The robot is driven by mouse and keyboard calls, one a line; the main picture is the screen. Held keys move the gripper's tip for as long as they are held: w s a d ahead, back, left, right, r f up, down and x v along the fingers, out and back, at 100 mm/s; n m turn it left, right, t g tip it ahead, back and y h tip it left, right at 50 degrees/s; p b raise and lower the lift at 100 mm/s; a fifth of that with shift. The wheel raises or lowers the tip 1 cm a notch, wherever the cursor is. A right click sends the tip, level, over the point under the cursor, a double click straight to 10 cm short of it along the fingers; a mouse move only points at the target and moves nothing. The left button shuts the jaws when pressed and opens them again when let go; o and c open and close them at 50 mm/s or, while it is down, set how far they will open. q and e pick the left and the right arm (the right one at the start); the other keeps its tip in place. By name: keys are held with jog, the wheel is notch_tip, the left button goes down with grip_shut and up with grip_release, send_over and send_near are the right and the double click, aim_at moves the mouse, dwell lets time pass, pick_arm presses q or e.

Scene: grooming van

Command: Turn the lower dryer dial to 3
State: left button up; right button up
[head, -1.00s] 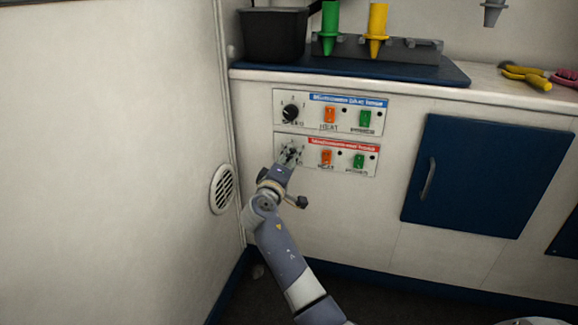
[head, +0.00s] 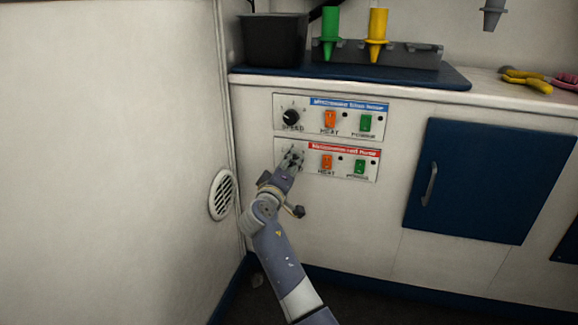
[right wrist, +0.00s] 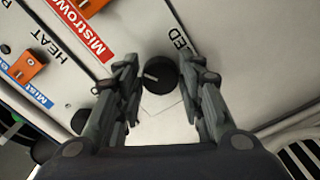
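The lower dryer panel (head: 345,175), with a red label strip, is on the cabinet front below a blue-labelled panel. Its black dial (right wrist: 160,76) shows in the right wrist view, with a white pointer mark toward the left of that picture. My right gripper (head: 291,156) covers this dial in the head view. In the right wrist view the right gripper (right wrist: 163,95) is open, one finger on each side of the dial, with visible gaps. The dial's scale numbers are mostly hidden or unreadable. My left gripper is not in view.
The upper dial (head: 291,117) sits just above my right gripper. An orange heat switch (head: 326,162) and a green power switch (head: 359,167) are to the right. The side wall with a round vent (head: 222,194) is close on the left. A blue door (head: 485,180) is at right.

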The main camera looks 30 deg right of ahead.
jog(key=shift+o, duration=0.7)
jog(key=shift+a, duration=0.1)
jog(key=v, duration=1.2)
